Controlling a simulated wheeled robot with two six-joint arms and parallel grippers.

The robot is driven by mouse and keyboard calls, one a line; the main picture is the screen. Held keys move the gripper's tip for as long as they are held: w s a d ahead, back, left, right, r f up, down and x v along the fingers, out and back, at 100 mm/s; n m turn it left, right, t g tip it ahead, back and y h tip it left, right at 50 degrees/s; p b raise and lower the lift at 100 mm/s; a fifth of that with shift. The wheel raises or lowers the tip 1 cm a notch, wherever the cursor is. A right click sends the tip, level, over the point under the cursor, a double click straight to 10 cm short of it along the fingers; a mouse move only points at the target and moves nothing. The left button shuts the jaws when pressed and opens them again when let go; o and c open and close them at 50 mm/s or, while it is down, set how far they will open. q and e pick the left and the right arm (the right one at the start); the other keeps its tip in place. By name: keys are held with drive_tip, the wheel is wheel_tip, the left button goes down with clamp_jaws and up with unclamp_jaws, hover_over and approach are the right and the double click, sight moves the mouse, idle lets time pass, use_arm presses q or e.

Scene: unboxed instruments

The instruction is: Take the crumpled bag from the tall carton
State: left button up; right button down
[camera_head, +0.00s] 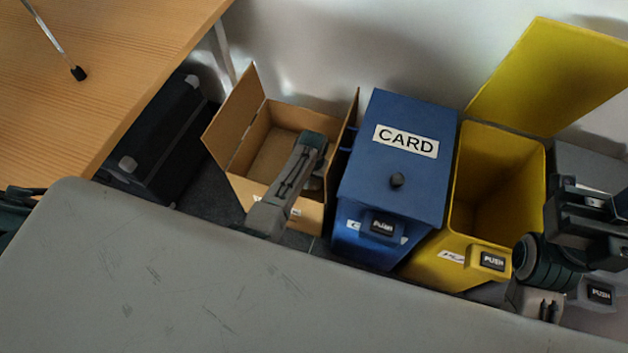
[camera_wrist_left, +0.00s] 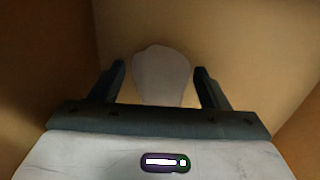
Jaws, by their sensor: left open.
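The brown carton (camera_head: 240,190) stands open at the left of the row of bins in the head view, its flaps raised. My left arm reaches over its front right part, hiding some of the inside. In the left wrist view my left gripper (camera_wrist_left: 159,70) is inside the carton, its two dark fingers apart. A pale, rounded shape, likely the crumpled bag (camera_wrist_left: 162,78), lies between and beyond the fingertips; I cannot tell whether they touch it. I cannot make out the bag in the head view. Parts of my right arm show at the right edge; its jaws are not clear.
A blue bin (camera_head: 398,185) marked CARD stands close right of the carton. An open yellow bin (camera_head: 440,265) is beyond it. A black case (camera_head: 150,150) and a wooden table (camera_head: 90,100) are at left. A grey surface (camera_head: 200,270) fills the foreground.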

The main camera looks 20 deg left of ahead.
use_arm(q)
drive_tip(key=shift+r, duration=0.1)
drive_tip(key=shift+c, duration=0.2)
drive_tip(key=c, duration=1)
